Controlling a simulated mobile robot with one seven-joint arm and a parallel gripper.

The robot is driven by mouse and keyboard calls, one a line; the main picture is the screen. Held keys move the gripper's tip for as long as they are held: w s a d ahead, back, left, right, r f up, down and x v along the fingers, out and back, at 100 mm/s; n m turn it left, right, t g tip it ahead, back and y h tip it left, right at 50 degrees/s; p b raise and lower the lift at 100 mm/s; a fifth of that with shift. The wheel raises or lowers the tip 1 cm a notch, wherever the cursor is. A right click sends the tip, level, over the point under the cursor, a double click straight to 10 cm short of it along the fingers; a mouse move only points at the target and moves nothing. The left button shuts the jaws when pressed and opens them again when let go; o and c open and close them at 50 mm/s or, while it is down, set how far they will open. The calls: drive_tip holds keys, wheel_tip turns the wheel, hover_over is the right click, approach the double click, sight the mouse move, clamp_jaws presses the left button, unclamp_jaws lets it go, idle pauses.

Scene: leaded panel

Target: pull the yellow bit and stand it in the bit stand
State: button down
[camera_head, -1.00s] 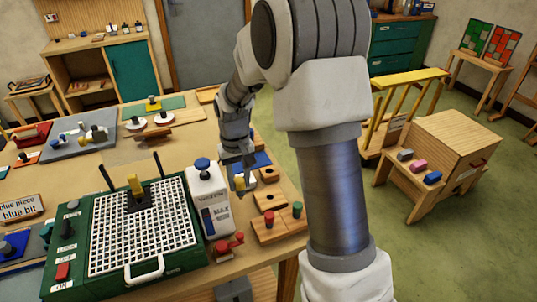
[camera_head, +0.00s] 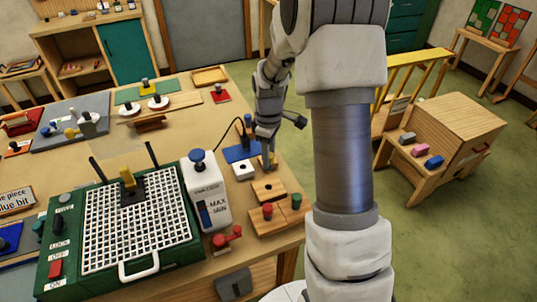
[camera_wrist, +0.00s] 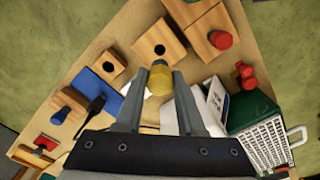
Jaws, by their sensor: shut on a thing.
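The yellow bit (camera_wrist: 160,80) is between the two fingers of my gripper (camera_wrist: 160,75), which is shut on it. In the head view my gripper (camera_head: 268,158) points down near the table's right edge, just above or behind a wooden block with one dark hole (camera_head: 268,190). In the wrist view this block (camera_wrist: 172,52) lies just beyond the yellow bit. Beside it is a wooden block with a red and a green peg (camera_head: 280,222). The bit's lower end is hard to see. I cannot tell which wooden block is the bit stand.
A white bottle-shaped unit (camera_head: 206,200) and a green machine with a white grid (camera_head: 140,226) stand further left. A red part (camera_head: 226,238) lies in front.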

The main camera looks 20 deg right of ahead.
idle(0.3)
drive_tip(key=shift+f+b, duration=2.2)
drive_tip(key=shift+f, duration=0.7)
drive_tip(key=shift+f+b, duration=1.2)
drive_tip(key=shift+f, duration=0.4)
drive_tip(key=shift+c, duration=2.2)
unclamp_jaws()
drive_tip(key=shift+r, duration=0.1)
wheel_tip(320, 180, up, 17)
drive_tip(key=shift+r, duration=0.15)
